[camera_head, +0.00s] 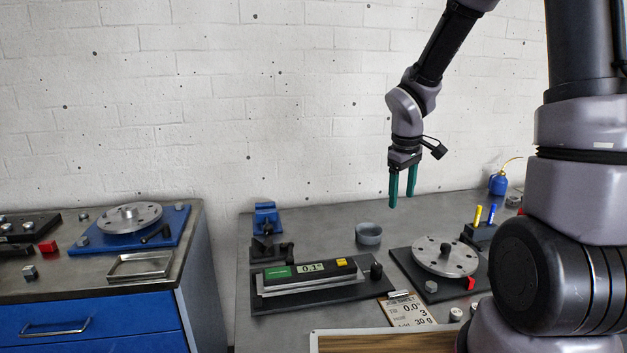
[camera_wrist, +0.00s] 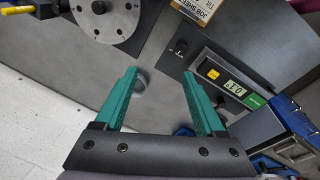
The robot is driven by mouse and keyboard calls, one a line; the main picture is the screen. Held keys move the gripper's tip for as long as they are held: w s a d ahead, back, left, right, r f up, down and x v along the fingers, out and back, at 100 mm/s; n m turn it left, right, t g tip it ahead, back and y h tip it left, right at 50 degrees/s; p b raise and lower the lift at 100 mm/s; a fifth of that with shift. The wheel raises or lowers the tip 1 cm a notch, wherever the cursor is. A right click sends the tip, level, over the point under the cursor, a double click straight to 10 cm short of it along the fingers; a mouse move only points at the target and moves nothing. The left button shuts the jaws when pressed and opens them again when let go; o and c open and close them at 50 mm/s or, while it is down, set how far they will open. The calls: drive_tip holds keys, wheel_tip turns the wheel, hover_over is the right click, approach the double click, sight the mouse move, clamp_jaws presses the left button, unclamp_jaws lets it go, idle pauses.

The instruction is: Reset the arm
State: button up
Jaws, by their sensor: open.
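My gripper (camera_head: 402,203) has two green fingers and hangs in the air above the back of the grey bench, pointing down. It is open, and nothing is between its fingers. In the wrist view the fingers (camera_wrist: 163,85) stand wide apart. A digital level (camera_head: 312,269) reading about 0.1° lies on a black stand to the left.
A job sheet (camera_head: 410,311) lies at the bench front. Yellow and blue markers (camera_head: 485,213) stand in a holder at right, near a blue oil can (camera_head: 498,184). A second bench at left holds another rotor (camera_head: 129,217) and a metal tray (camera_head: 140,265). The air around my gripper is clear.

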drive_tip(key=s+r+m+t+y, duration=0.1)
drive_tip(key=s+r+m+t, duration=0.1)
drive_tip(key=s+r+m, duration=0.3)
drive_tip(key=s+d+r+m+t+y, duration=0.1)
drive_tip(key=s+r+m, duration=0.5)
drive_tip(key=s+r, duration=0.6)
wheel_tip(320, 180, up, 5)
drive_tip(key=shift+d+r+t+y, duration=0.1)
drive_tip(key=shift+d+t+y, duration=0.15)
drive_tip(key=shift+t+y, duration=0.6)
drive_tip(key=shift+w+t+h, duration=0.15)
drive_tip(key=shift+t+h, duration=0.1)
